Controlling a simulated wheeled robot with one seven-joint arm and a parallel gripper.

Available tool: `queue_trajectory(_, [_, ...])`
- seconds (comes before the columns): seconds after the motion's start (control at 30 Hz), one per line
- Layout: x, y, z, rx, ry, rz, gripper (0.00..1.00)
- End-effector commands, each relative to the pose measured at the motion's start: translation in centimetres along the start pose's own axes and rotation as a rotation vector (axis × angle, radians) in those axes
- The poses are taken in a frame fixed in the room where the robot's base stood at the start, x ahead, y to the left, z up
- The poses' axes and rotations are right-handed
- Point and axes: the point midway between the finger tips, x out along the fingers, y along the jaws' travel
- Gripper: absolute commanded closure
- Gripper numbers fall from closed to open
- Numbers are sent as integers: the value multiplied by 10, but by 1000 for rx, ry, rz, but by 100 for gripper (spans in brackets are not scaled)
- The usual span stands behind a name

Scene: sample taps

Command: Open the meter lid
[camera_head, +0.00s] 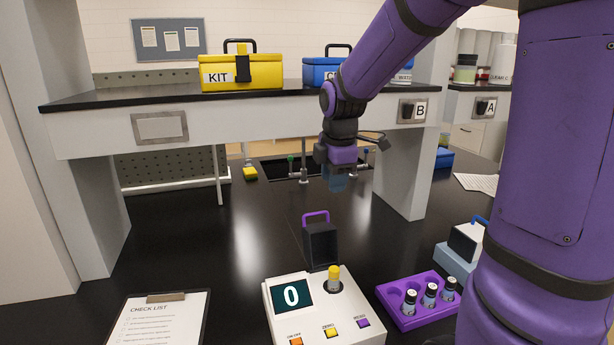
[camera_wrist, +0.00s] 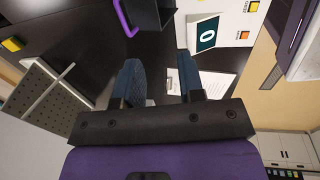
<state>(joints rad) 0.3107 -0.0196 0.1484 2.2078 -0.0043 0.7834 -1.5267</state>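The white meter (camera_head: 320,312) stands on the dark counter at the front middle, its display (camera_head: 291,294) reading 0. Its black lid (camera_head: 321,246) with a purple handle (camera_head: 315,215) stands upright at the meter's back edge. A yellow-capped vial (camera_head: 334,278) stands in the round well. My gripper (camera_head: 336,186) is above the counter, behind the meter and apart from the lid. In the wrist view my gripper (camera_wrist: 161,68) has its two blue fingers spread with nothing between them. The meter (camera_wrist: 216,32) and part of the lid (camera_wrist: 152,12) show beyond the fingertips.
A purple rack (camera_head: 415,312) with several vials stands right of the meter, near a second device (camera_head: 466,244). A clipboard (camera_head: 154,318) lies to the left. A raised shelf (camera_head: 160,95) holds a yellow kit box (camera_head: 240,72). The counter left of the lid is clear.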

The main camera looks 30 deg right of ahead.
Motion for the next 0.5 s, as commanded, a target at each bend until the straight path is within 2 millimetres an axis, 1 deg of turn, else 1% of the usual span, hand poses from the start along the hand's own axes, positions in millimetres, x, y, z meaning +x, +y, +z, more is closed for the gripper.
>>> queue_trajectory(0.17, [0,0,0,1,0,0,64])
queue_trajectory(0.27, [-5,-4,-2,26,-1,7,64])
queue_trajectory(0.37, [-18,-16,-6,103,-3,27,64])
queue_trajectory(0.47, [-38,-35,-12,235,1,58,64])
queue_trajectory(0.5, [-46,-45,-15,297,5,73,64])
